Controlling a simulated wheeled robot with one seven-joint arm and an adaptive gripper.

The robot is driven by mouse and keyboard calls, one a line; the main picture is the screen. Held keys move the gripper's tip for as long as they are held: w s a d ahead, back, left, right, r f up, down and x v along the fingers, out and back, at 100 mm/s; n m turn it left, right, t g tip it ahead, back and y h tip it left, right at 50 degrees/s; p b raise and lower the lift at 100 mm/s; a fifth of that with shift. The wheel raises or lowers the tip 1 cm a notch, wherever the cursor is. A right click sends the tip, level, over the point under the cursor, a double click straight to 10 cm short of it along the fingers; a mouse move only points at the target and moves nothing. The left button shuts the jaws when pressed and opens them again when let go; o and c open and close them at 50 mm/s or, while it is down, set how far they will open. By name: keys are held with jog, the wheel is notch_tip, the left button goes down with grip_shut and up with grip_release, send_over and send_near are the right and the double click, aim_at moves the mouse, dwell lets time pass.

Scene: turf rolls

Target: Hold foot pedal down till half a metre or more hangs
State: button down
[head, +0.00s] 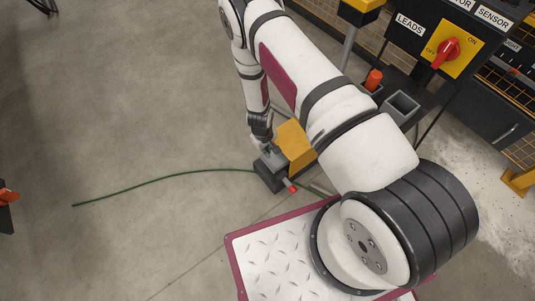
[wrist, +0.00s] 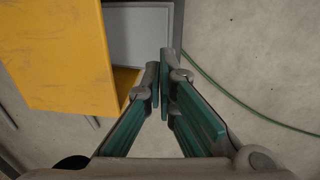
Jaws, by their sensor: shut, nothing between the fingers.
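The foot pedal is a yellow hooded box (head: 296,146) on a dark base (head: 271,174), standing on the floor in the middle of the head view. In the wrist view its yellow hood (wrist: 62,55) fills the upper left, and a light grey plate (wrist: 138,38) shows beside it, probably the pedal. My gripper (head: 266,148) points down at the pedal's left side. In the wrist view its green-padded fingers (wrist: 163,70) are together and empty, close to the grey plate's lower right edge. I cannot tell whether they touch or press it. No hanging length of turf is in view.
A thin green line (head: 160,180), like a cable, curves over the floor left of the pedal. My white arm covers much of the right. A black control panel (head: 425,45) with a red switch stands at the upper right. The left floor is mostly clear.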

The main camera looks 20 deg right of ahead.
notch_tip(320, 180, up, 2)
jog(key=shift+r, duration=0.1)
dwell(0.6)
